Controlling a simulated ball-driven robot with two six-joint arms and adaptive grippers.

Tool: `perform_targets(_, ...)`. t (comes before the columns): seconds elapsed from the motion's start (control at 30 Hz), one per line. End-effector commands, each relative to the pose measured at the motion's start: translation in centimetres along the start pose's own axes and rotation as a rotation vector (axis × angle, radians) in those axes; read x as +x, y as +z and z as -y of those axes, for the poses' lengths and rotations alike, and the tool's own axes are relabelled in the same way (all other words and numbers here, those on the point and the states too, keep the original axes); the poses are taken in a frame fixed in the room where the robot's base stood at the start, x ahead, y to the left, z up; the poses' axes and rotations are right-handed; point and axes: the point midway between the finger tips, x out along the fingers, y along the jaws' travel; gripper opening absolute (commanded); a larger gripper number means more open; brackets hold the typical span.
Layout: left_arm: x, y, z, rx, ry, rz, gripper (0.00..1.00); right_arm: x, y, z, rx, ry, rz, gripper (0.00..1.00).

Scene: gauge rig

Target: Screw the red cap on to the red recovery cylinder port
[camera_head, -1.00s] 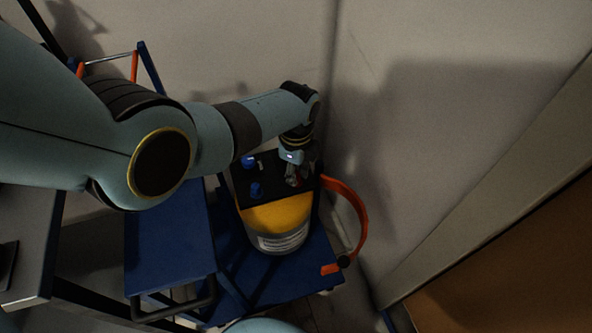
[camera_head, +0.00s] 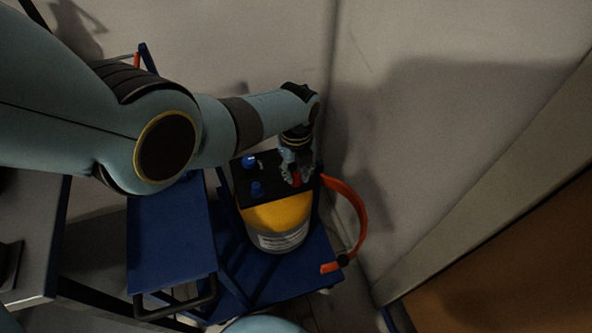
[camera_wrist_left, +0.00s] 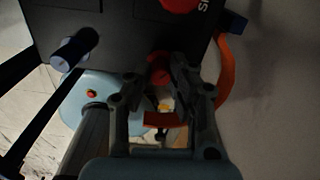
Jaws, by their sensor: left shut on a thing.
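My left gripper (camera_head: 295,177) reaches down from above over the black top panel (camera_head: 268,195) of the recovery cylinder (camera_head: 277,212), which has a yellow upper body and a grey lower part. Its fingers are shut on the red cap (camera_head: 297,179), at the panel's right side. In the left wrist view the cap (camera_wrist_left: 160,68) shows dark red between the fingertips (camera_wrist_left: 160,77). The red port is not clearly visible; the cap and fingers cover that spot, and I cannot tell whether the cap touches it. My right gripper is not in view.
A red round part (camera_wrist_left: 180,4) shows at the wrist view's top edge. A blue platform (camera_head: 172,245) lies left, and walls stand close behind and right.

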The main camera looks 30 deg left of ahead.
Motion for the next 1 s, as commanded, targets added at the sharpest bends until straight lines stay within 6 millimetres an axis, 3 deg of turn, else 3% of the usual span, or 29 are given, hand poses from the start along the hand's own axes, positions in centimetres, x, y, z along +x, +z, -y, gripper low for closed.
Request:
perform_targets(0.17, 0.01, -0.21, 0.12, 0.008, -0.002, -0.004, 0.05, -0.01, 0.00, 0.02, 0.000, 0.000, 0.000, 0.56)
perform_targets(0.5, 0.00, -0.24, 0.11, 0.233, -0.002, -0.004, 0.05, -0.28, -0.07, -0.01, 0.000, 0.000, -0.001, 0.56)
perform_targets(0.67, 0.04, -0.24, 0.11, 0.238, -0.002, -0.004, 0.05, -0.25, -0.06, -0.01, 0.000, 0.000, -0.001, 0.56)
perform_targets(0.7, 0.04, -0.24, 0.11, 0.238, -0.002, -0.004, 0.21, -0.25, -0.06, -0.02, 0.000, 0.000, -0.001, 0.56)
perform_targets(0.8, 0.04, -0.21, 0.10, 0.237, -0.002, -0.004, 0.34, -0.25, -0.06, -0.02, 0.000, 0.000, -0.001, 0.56)
perform_targets(1.0, 0.02, -0.11, 0.05, 0.237, -0.001, -0.002, 0.35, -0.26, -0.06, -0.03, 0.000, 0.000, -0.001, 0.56)
